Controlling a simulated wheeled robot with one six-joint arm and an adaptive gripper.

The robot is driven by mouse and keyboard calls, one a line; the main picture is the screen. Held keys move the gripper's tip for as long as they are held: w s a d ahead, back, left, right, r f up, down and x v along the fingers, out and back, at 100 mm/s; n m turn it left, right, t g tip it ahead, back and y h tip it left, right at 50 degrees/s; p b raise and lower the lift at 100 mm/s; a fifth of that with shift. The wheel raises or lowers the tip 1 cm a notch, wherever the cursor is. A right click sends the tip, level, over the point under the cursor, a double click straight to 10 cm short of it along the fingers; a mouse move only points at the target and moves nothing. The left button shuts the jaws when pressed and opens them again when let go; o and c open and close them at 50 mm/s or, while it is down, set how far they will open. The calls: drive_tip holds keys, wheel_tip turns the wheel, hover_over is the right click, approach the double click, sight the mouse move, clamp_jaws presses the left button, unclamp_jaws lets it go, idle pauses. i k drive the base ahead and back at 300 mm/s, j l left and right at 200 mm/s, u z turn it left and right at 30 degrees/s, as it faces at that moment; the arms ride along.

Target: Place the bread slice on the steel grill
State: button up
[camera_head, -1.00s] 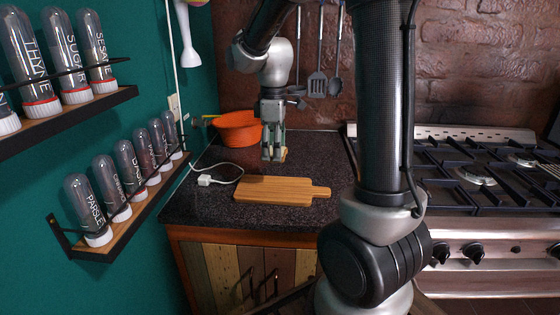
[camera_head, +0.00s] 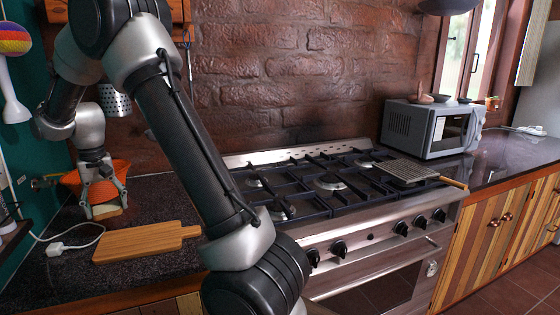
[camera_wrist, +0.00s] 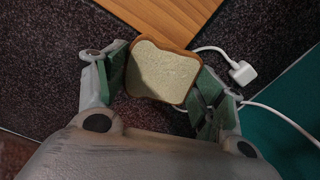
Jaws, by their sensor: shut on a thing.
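The bread slice (camera_wrist: 163,75) is pale with a brown crust. My gripper (camera_wrist: 160,88) is shut on it, with a green finger pad at each side of the slice in the wrist view. In the head view my gripper (camera_head: 104,207) is at the left, above the dark counter, beyond the cutting board; the slice (camera_head: 106,212) shows only as a small light patch between the fingertips. The steel grill (camera_head: 405,170) is a flat mesh with a wooden handle. It lies on the right end of the stove, far to the right of my gripper.
A wooden cutting board (camera_head: 140,243) lies on the counter (camera_head: 150,195). A white cable with a plug (camera_head: 56,248) is left of it, and an orange bowl (camera_head: 82,180) stands behind my gripper. The gas stove (camera_head: 300,195) and a grey microwave (camera_head: 432,128) are to the right.

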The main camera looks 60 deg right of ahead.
sight(405, 168)
drive_tip(key=k+l, duration=0.3)
drive_tip(key=k+l+z, duration=0.1)
drive_tip(key=k+l, duration=0.2)
drive_tip(key=l, duration=0.2)
drive_tip(key=k+l, duration=0.25)
drive_tip(key=l, duration=0.2)
drive_tip(key=k+l+z, duration=0.1)
drive_tip(key=k+l, duration=0.2)
drive_tip(key=l, duration=0.15)
